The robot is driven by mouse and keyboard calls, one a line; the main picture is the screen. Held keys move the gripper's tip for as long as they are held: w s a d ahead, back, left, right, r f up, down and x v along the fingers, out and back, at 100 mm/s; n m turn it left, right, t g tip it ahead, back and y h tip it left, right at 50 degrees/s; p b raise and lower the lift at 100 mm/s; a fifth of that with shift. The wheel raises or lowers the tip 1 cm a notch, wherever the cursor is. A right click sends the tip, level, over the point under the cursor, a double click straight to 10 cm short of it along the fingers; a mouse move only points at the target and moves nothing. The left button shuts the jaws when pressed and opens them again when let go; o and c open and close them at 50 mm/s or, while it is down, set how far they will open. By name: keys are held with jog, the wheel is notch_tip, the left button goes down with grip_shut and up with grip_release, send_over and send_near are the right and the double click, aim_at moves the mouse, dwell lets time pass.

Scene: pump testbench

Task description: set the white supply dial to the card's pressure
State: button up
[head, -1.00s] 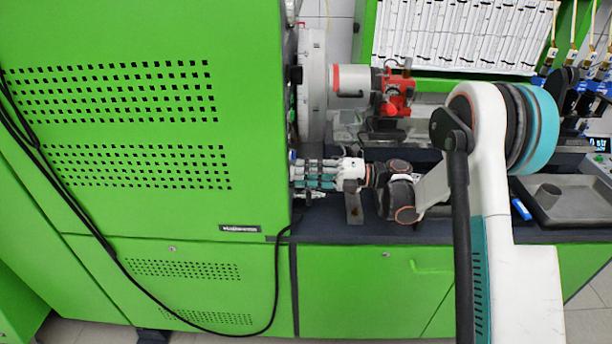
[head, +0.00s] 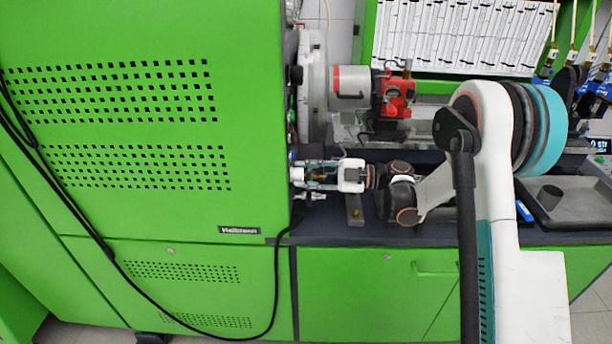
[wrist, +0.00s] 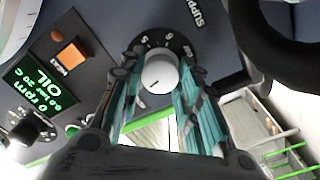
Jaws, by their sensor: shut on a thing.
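The white supply dial (wrist: 160,74) shows in the wrist view, on a dark round scale (wrist: 163,45) with white numbers, below the "SUPP..." lettering. A dark pointer line shows on the knob's face. My gripper (wrist: 158,88) has its teal-and-black fingers on the left and right of the knob, shut on it. In the head view my gripper (head: 312,175) reaches left to the side of the green cabinet. The dial is hidden there by the cabinet edge. I cannot make out the pressure card in either view.
A green display (wrist: 42,85), an orange switch (wrist: 72,53) and a black knob (wrist: 35,130) lie left of the dial. The red pump (head: 396,96) sits above my gripper in the head view. A grey tray (head: 575,205) is at right.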

jog(key=m, duration=1)
jog(key=shift+m, duration=0.6)
jog(key=o, duration=1.1)
jog(key=shift+w, duration=0.1)
jog(key=shift+c, duration=0.2)
jog(key=shift+d, duration=0.1)
jog(key=d, duration=0.7)
jog(key=shift+s+d, duration=0.2)
